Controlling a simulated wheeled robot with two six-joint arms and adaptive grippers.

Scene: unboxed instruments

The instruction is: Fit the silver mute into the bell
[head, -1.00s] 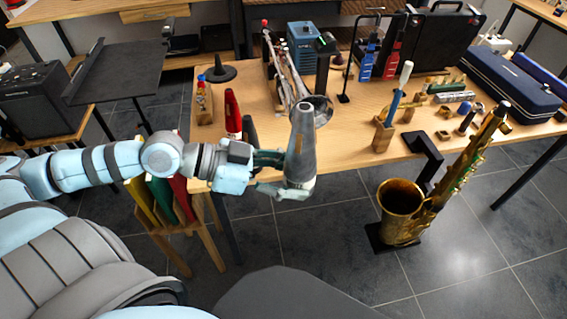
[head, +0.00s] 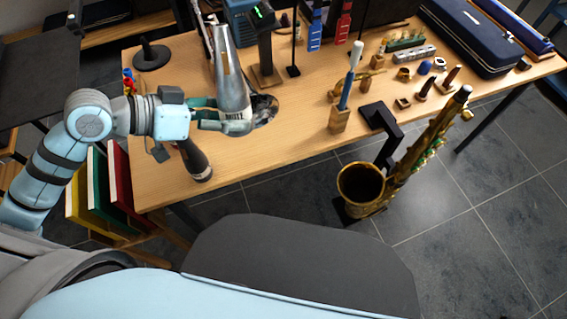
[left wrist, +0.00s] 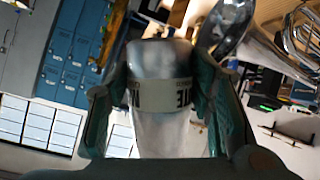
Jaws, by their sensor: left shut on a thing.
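The silver mute (head: 229,82) is a tall grey cone with its narrow end up and a pale lettered band near its wide lower end. My left gripper (head: 226,120) is shut around that lower end. In the left wrist view the mute (left wrist: 162,100) sits between both fingers (left wrist: 165,110). The brass instrument's bell (head: 266,109) shows just right of and behind the mute, partly hidden by it; the mute looks outside it, but the gap cannot be judged. A flared silver bell (left wrist: 236,22) shows at upper right in the left wrist view. My right gripper is not in view.
A dark mute (head: 195,160) stands near the table's (head: 270,150) front-left edge, below my gripper. A blue-handled tool in a wooden block (head: 340,120) stands to the right. A gold saxophone (head: 362,190) is on a floor stand in front. Bare tabletop lies between.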

